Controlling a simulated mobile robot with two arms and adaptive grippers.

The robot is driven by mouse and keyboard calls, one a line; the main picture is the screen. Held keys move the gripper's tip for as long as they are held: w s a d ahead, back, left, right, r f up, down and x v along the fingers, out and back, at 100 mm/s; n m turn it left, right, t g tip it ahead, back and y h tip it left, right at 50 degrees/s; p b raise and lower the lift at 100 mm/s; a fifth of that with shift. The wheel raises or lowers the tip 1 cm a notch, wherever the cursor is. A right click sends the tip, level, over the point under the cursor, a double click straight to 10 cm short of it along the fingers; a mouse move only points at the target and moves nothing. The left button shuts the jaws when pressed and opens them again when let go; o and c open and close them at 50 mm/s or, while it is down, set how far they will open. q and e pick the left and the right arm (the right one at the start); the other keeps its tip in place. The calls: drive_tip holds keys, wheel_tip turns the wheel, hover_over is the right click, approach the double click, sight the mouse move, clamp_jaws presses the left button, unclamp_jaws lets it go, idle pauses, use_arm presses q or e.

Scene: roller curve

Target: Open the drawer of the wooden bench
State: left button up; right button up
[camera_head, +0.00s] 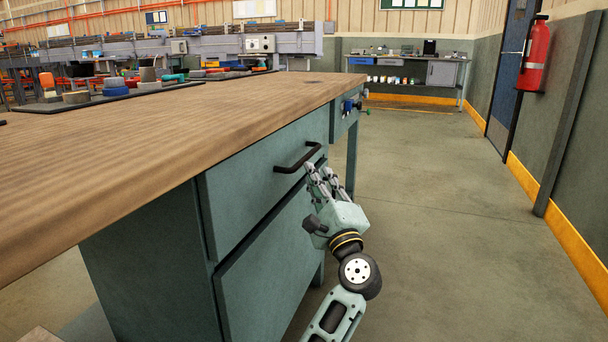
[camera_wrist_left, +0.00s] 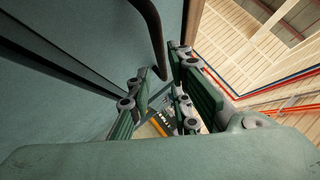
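The wooden bench has a brown wooden top (camera_head: 180,128) on a teal cabinet. Its upper drawer (camera_head: 245,190) looks flush with the cabinet front, with a dark bar handle (camera_head: 298,159). My left gripper (camera_head: 318,174) is just below and to the right of the handle, fingers pointing up toward it. In the left wrist view, the left gripper (camera_wrist_left: 160,88) is open, its two fingers apart. The handle (camera_wrist_left: 153,28) runs down toward the gap between the fingertips there. I cannot tell whether a finger touches it. My right gripper is not in view.
A second teal front (camera_head: 268,275) lies below the drawer. A blue vise-like item (camera_head: 348,105) sits at the bench's far end. The floor to the right (camera_head: 450,200) is clear up to the wall with a red fire extinguisher (camera_head: 535,55).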

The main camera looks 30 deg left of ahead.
sight(306, 155)
use_arm(q)
drive_tip(key=b+x, duration=0.1)
drive_tip(key=x, duration=0.6)
drive_tip(key=shift+w+a+r+b, duration=0.15)
drive_tip(key=shift+a+r+b, duration=0.05)
drive_tip(key=shift+a+b, duration=0.15)
drive_tip(key=shift+c, duration=0.2)
clamp_jaws()
